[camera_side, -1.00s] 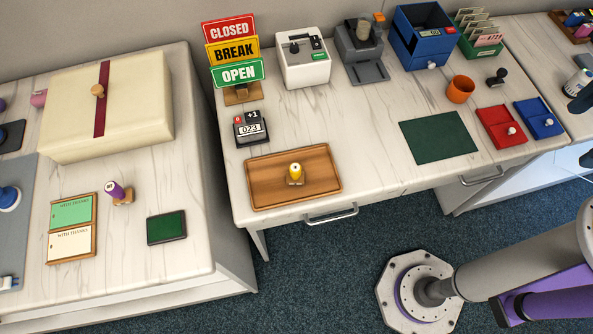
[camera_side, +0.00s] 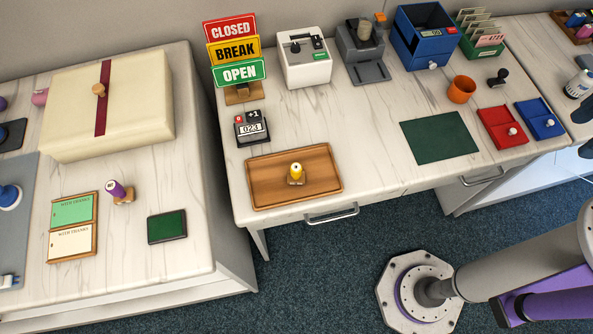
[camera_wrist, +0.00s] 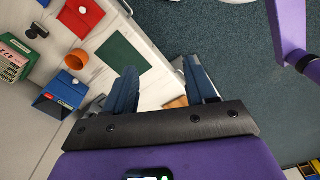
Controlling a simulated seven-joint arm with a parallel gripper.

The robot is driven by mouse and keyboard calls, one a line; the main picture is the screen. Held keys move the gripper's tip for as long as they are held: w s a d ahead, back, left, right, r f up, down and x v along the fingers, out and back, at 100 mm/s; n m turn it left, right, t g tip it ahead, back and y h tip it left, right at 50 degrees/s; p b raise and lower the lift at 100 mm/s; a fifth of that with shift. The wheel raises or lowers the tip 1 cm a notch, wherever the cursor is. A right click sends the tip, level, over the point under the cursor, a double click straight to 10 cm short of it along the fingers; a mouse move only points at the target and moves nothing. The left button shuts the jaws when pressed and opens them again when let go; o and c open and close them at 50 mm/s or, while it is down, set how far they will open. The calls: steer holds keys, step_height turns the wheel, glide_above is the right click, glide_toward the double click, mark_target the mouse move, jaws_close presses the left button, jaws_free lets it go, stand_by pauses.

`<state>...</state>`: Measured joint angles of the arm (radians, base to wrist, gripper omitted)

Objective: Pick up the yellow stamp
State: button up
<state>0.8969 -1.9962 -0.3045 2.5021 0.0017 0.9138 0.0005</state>
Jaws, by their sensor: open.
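The yellow stamp (camera_side: 296,170) stands upright in a small wooden holder on the brown wooden tray (camera_side: 262,191), near the front edge of the middle desk. My gripper (camera_wrist: 162,85) is open in the wrist view, with two dark blue fingers apart and nothing held between them. A brown patch that looks like part of the tray shows near the right finger; the stamp is not visible there. In the side view, only dark tips that look like my fingers show at the right edge (camera_side: 584,131), far right of the stamp.
A numbered counter block (camera_side: 251,128) and a sign stand (camera_side: 238,72) are behind the tray. A purple stamp (camera_side: 117,189) is on the left desk. The desk between tray and mat is clear.

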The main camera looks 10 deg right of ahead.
steer(key=n+t+y, duration=0.1)
steer(key=n+y, duration=0.3)
steer(key=y, duration=0.9)
glide_toward(301, 167)
steer(key=x, duration=1.1)
steer(key=shift+a, duration=0.1)
steer(key=shift+c, duration=0.4)
jaws_close()
